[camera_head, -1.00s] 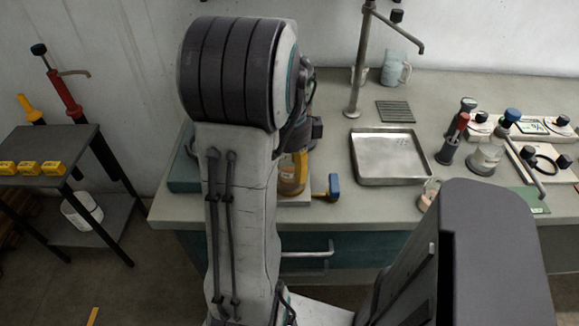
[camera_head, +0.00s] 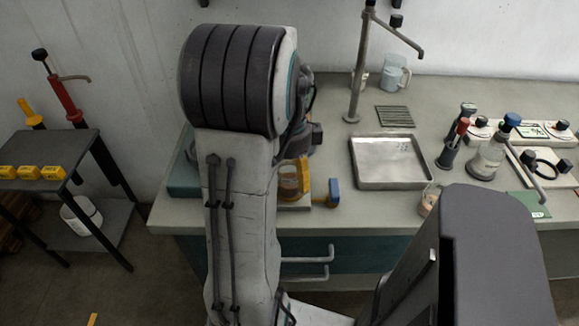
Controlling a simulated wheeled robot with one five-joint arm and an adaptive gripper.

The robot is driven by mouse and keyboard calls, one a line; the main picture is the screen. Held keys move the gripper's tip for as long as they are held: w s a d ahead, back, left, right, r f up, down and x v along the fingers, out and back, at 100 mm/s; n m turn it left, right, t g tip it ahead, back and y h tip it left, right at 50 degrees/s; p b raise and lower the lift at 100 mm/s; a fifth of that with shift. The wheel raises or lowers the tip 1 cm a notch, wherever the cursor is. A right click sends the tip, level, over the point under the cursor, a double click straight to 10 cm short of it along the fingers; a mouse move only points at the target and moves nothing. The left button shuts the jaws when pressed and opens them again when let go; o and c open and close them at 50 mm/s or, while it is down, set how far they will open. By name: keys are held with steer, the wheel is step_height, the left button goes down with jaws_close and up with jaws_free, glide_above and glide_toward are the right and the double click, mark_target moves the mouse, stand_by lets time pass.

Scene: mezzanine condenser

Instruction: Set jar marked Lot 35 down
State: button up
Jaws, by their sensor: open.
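An amber-brown jar (camera_head: 288,183) stands on a pale slab (camera_head: 297,204) near the bench's front left edge. My arm hides its left side, and its lot mark is too small to read. My gripper (camera_head: 299,172) is mostly hidden behind my arm. An orange-yellow part that looks like one of its fingers shows upright along the jar's right side. The gripper is open around or beside the jar; I cannot tell whether it still touches the glass.
Glassware and instruments crowd the right end. A dark side table (camera_head: 55,150) stands at left.

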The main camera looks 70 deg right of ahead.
step_height(320, 180, up, 12)
steer(key=p, duration=0.2)
steer(key=shift+r, duration=0.15)
stand_by(0.4)
steer(key=w+a+n+t+h, duration=0.1)
steer(key=w+a+n, duration=1.3)
steer(key=n, duration=0.2)
steer(key=a+f+n+t, duration=0.1)
steer(key=a+f+n, duration=0.1)
steer(key=a+n, duration=0.7)
steer(key=s+a+f+n+t+y, duration=0.1)
steer(key=a+f+n, duration=0.1)
steer(key=a+n, duration=0.7)
steer(key=shift+a+n, duration=0.3)
steer(key=shift+n, duration=1.1)
steer(key=shift+f, duration=0.1)
